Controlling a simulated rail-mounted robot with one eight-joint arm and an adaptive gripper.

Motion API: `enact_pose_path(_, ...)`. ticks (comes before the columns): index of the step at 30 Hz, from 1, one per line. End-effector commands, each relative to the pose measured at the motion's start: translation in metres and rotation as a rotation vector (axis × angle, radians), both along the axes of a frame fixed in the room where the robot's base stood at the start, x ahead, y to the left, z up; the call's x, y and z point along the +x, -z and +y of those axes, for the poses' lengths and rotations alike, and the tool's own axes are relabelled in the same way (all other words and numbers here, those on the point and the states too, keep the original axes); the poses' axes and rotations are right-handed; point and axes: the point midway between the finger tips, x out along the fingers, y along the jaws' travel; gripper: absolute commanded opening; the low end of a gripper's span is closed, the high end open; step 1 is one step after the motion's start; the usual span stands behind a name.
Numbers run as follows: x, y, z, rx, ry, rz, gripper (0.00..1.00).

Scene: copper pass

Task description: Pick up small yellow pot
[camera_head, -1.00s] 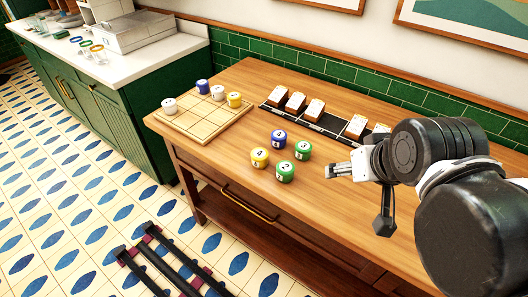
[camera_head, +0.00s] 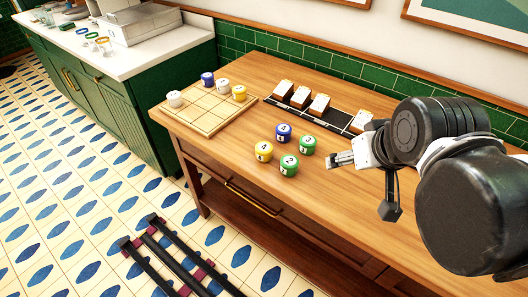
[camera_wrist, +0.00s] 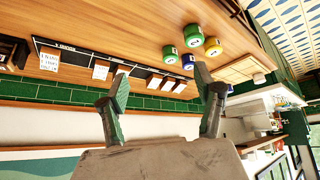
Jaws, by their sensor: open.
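A second yellow pot (camera_head: 239,93) stands on the grid board farther back. My gripper (camera_head: 335,160) is just right of the cluster, apart from it. In the wrist view my gripper (camera_wrist: 160,75) has its fingers spread with nothing between them. The clustered yellow pot (camera_wrist: 213,46) shows there beyond the right finger.
The grid board (camera_head: 203,117) also holds a white pot (camera_head: 175,98) and a blue pot (camera_head: 207,79). A black rack (camera_head: 322,118) with several cards lies along the table's back. Bare tabletop lies left and in front of the cluster. A green-tiled wall is behind.

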Motion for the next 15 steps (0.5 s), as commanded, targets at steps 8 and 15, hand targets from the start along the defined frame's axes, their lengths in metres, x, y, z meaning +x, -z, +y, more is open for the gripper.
enact_pose_path(8, 0.047, -0.019, 0.023, -0.127, -0.262, 0.109, 0.65)
enact_pose_path(15, 0.091, -0.022, 0.048, -0.231, -0.516, 0.202, 0.65)
